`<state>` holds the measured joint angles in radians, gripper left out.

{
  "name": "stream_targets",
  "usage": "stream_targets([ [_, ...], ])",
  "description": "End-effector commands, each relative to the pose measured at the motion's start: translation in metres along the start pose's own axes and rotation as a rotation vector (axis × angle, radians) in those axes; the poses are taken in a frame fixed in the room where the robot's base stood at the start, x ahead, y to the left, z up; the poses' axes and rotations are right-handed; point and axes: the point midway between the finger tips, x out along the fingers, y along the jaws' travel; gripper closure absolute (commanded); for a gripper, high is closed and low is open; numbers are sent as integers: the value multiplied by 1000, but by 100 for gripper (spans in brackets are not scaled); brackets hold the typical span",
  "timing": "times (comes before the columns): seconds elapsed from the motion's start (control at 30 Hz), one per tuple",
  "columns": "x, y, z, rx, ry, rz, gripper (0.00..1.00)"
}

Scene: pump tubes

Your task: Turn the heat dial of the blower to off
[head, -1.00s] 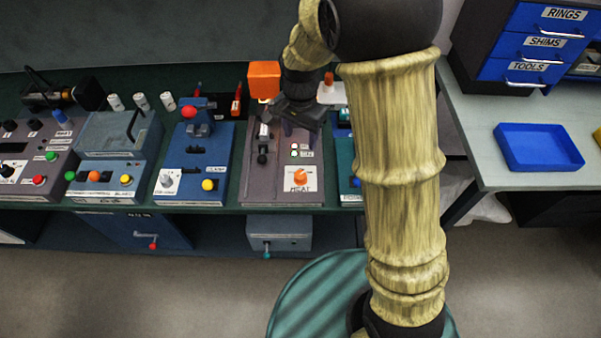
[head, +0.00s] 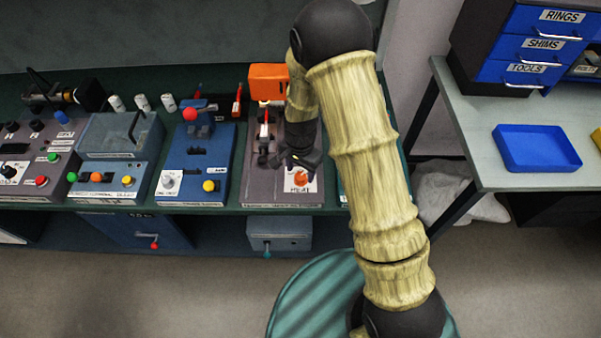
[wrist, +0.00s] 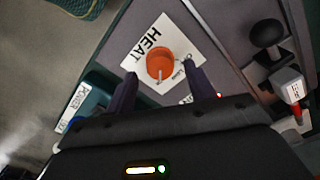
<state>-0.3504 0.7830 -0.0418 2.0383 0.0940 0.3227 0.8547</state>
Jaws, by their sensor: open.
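The heat dial is an orange knob (head: 300,179) on a white plate marked HEAT, at the front right of the grey blower panel (head: 262,195). In the wrist view the orange knob (wrist: 160,65) stands on its plate, with a pale pointer mark on its lower edge. My gripper (head: 298,164) hangs just behind and above the dial in the head view. In the wrist view my gripper (wrist: 163,82) is open, its two dark fingers to either side of the knob's near edge. They look apart from it; the height gap is hard to judge.
A black-knobbed lever (wrist: 266,34) and a red-tipped switch (wrist: 293,87) stand beside the dial. A blue panel (head: 195,170) with a yellow button is to the left. An orange box (head: 267,78) stands behind. A blue tray (head: 538,147) is on the right table.

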Motion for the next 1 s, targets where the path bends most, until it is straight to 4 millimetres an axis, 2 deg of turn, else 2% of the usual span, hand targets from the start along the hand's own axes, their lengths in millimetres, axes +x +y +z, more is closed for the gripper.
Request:
stream_targets([
  [0.1, 16, 0, 0, 0, -2, 3, 46],
  [0.2, 24, 0, 0, 1, -1, 1, 46],
  [0.53, 28, 0, 0, 0, 1, -1, 46],
  [0.57, 28, 0, 0, 0, 1, -1, 50],
  [0.77, 28, 0, 0, 0, 1, 0, 89],
  [1.0, 28, 0, 0, -7, 1, -1, 91],
])
